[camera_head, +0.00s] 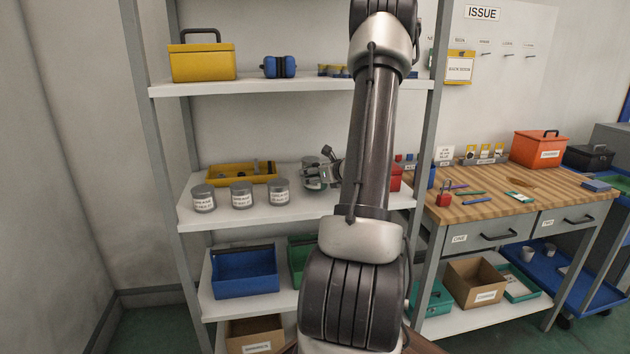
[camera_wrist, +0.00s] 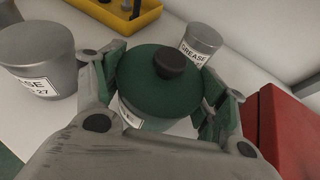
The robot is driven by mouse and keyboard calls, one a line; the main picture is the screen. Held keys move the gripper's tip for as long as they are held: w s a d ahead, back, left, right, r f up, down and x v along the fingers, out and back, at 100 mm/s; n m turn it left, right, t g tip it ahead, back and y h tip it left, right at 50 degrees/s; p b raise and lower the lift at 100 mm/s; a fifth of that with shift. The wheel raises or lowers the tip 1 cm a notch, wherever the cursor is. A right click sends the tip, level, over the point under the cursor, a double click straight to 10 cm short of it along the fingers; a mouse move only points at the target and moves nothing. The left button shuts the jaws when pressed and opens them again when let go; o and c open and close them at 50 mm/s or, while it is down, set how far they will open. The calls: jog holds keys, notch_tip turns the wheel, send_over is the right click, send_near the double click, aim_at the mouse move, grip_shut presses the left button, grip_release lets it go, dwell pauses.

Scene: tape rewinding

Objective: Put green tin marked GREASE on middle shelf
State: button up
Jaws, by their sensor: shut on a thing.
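My gripper (camera_head: 322,175) is at the middle shelf (camera_head: 240,216), right of a row of grey tins. In the wrist view my gripper (camera_wrist: 160,85) is shut around a green tin (camera_wrist: 158,78) with a dark green lid and a black knob.
Three grey tins (camera_head: 241,195) stand along the shelf front, with a yellow tray (camera_head: 228,178) behind them. A red box (camera_wrist: 288,125) is close on the right. The upper shelf (camera_head: 290,86) is above my gripper. A wooden workbench (camera_head: 540,190) stands to the right.

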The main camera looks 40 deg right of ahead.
jog(key=shift+f, duration=1)
jog(key=shift+f, duration=0.15)
jog(key=o, duration=1.1)
jog(key=shift+o, duration=0.2)
